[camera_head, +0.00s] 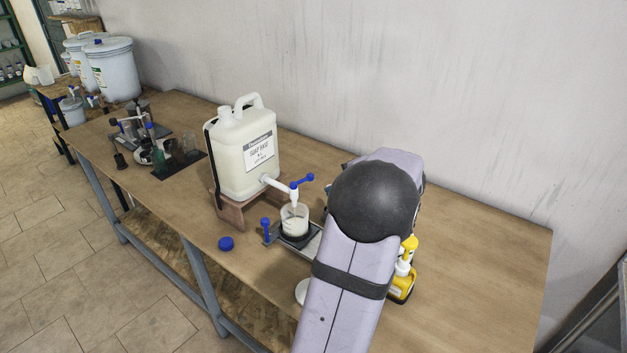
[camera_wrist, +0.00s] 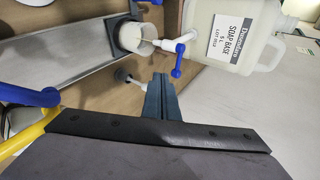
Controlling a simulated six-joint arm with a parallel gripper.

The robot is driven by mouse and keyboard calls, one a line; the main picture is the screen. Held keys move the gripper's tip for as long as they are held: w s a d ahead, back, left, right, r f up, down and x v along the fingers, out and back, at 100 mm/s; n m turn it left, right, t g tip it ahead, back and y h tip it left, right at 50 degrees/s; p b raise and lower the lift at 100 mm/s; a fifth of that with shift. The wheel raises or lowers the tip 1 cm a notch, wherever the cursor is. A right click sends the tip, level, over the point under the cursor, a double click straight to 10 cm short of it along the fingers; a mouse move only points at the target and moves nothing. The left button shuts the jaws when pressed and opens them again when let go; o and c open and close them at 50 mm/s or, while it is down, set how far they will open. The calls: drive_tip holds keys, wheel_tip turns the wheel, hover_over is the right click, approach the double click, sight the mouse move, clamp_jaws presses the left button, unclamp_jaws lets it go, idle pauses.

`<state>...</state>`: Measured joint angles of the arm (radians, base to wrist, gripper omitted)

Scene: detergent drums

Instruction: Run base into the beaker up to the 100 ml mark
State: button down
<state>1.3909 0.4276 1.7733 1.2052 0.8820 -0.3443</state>
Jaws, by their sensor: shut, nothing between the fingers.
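The soap base canister (camera_head: 246,160), white with a printed label, stands on a wooden stand; it also shows in the wrist view (camera_wrist: 225,22). Its white tap has a blue lever (camera_head: 301,183), pointing right in the head view; the lever shows near my fingers in the wrist view (camera_wrist: 178,62). The clear beaker (camera_head: 294,222) stands under the spout with whitish liquid in it; it also shows in the wrist view (camera_wrist: 131,38). Its marks and the exact level are too small to read, and I cannot tell whether liquid runs. My gripper (camera_wrist: 159,78) is shut and empty, apart from the lever.
A yellow pump bottle (camera_head: 404,272) stands right of my arm. A metal rail (camera_wrist: 45,62) runs by the beaker. Glassware and a burner-like stand crowd the left; white drums (camera_head: 112,70) stand beyond. The bench's right end is clear.

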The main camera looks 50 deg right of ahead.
sight(306, 178)
drive_tip(key=w+d+f+p, duration=0.2)
drive_tip(key=w+p, duration=0.3)
drive_tip(key=w, duration=0.3)
drive_tip(key=shift+w+d+f, duration=0.2)
drive_tip(key=shift+w+f, duration=0.1)
drive_tip(key=shift+f, duration=0.15)
drive_tip(key=n+y+b, duration=0.1)
drive_tip(key=w+d+n+y+b, duration=0.1)
drive_tip(key=shift+w+d+f+n+b, duration=0.1)
drive_tip(key=shift+w+f+n+b, duration=0.05)
drive_tip(key=shift+w+n+b, duration=0.2)
drive_tip(key=shift+s+b, duration=0.1)
drive_tip(key=shift+b, duration=0.2)
drive_tip(key=shift+r, duration=0.35)
